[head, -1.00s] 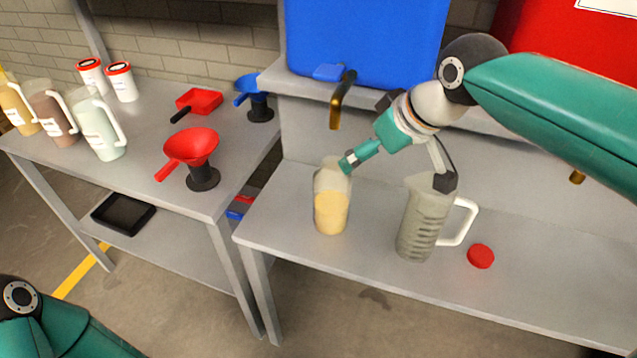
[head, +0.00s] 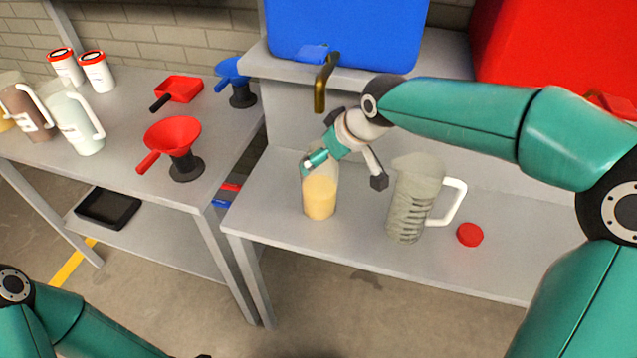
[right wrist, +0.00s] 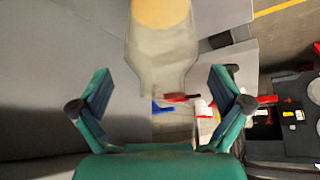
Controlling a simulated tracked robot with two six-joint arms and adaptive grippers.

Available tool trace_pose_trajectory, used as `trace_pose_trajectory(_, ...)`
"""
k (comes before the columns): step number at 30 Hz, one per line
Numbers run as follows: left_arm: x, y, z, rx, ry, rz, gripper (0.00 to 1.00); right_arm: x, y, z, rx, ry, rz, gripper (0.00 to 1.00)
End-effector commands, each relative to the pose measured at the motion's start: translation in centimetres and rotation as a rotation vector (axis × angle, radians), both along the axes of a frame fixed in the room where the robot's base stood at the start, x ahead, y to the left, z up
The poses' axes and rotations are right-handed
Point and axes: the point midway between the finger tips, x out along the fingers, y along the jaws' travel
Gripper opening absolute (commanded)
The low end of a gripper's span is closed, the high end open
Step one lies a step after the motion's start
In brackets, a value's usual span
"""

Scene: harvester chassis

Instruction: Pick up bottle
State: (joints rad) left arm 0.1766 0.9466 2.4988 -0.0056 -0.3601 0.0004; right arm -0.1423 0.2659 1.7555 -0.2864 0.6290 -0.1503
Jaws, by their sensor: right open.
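The bottle (head: 320,197) is clear, with yellow-beige contents in its lower part, and stands upright on the grey bench (head: 275,235) in the head view. My right gripper (head: 343,168) is open at the bottle's upper right. In the head view one finger overlaps the bottle's top and the other is on its right, on the side of the clear pitcher. In the right wrist view the bottle (right wrist: 162,45) lies between the two spread fingers of the right gripper (right wrist: 160,76), with a gap on each side.
A clear pitcher (head: 408,205) with a white handle stands just right of the bottle. A red cap (head: 470,235) lies beyond it. A blue tank (head: 345,30) with a brass tap (head: 322,85) is above. A red funnel (head: 172,135) stands on the left table.

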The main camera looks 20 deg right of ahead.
Motion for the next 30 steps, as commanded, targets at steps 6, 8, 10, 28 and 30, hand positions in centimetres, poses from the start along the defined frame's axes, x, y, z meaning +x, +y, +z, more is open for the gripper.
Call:
trace_pose_trajectory(6,0.0,0.0,0.5,0.0,0.0,0.0,0.82,1.1,0.6,-2.9,-0.001,0.005,0.002,1.0)
trace_pose_trajectory(8,0.0,0.0,0.5,0.0,0.0,0.0,0.82,1.5,0.8,-3.5,-0.001,0.004,0.001,1.0)
trace_pose_trajectory(10,0.0,0.0,0.5,0.0,0.0,0.0,0.82,1.8,0.9,-3.9,0.0,0.003,0.001,1.0)
trace_pose_trajectory(28,0.0,0.0,0.5,0.0,0.0,0.0,0.82,1.9,1.0,-4.0,0.0,0.001,0.001,0.43)
trace_pose_trajectory(30,0.0,0.0,0.5,0.0,0.0,0.0,0.82,1.9,1.0,-4.0,0.0,0.001,0.001,0.32)
